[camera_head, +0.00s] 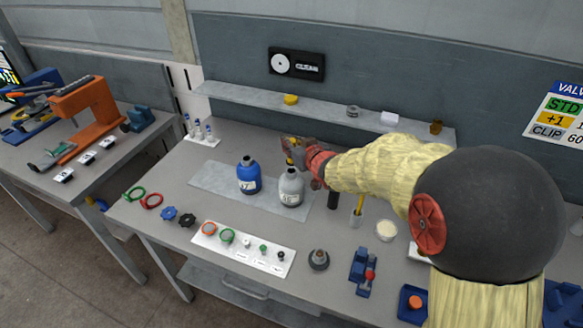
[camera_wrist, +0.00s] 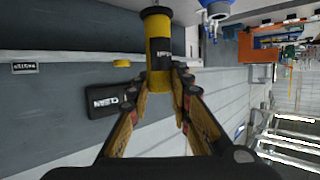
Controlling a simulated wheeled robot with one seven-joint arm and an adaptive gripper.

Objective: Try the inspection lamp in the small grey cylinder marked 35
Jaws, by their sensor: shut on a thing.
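The small grey cylinder (camera_head: 291,188) stands upright on the bench with a dark neck; its marking is too small to read. My gripper (camera_head: 294,152) is above and just behind its neck, with the arm reaching in from the right. In the wrist view my gripper (camera_wrist: 166,82) is shut on the inspection lamp (camera_wrist: 158,56), a yellow tube with black ends and a dark label. Only a bit of yellow at the lamp (camera_head: 290,160) shows in the head view. I cannot tell whether the lamp touches the cylinder.
A white board (camera_head: 242,249) with rings and small parts lies in front. A shelf (camera_head: 325,109) runs behind. A cup with a yellow stick (camera_head: 358,212) stands to the right.

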